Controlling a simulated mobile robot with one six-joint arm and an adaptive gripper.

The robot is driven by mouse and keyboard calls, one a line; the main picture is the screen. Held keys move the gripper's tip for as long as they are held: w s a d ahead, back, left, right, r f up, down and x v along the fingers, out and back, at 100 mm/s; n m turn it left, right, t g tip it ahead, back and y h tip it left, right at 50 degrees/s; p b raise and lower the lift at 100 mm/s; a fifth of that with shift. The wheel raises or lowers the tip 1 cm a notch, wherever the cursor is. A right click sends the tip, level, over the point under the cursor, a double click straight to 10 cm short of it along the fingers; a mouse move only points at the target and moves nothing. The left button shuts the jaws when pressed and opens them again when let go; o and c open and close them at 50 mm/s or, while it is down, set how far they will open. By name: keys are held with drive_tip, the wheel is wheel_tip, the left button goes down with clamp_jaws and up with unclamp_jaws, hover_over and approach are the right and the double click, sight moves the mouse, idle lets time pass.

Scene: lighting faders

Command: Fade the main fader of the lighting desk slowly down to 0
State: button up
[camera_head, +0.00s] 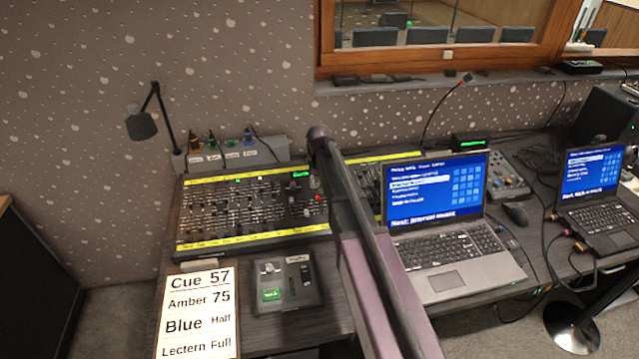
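A wide dark desk of faders (250,206) with yellow label strips along its top and bottom edges lies on the table left of centre. It has many small sliders, a green display and a red button on its right side. A smaller grey control box (285,304) sits in front of it, with a knob, a green lit screen and slider slots. Which slider is the main fader, and its position, I cannot tell. My arm crosses the middle from the bottom edge and covers part of the desk's right side. I cannot make out my gripper's fingers.
A cue sheet (199,318) reads Cue 57, Amber 75, Blue Half, Lectern Full. An open laptop (440,262) stands right of my arm, a second laptop (597,203) further right. A mouse (516,214) lies between the laptops.

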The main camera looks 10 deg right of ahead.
sight(318, 196)
drive_tip(key=shift+w+f+b, duration=0.15)
drive_tip(key=shift+f+b, duration=1.1)
drive_tip(key=shift+f, duration=0.15)
drive_tip(key=shift+w+f+b, duration=0.1)
drive_tip(key=shift+f+b, duration=1.1)
drive_tip(key=shift+f, duration=0.15)
clamp_jaws()
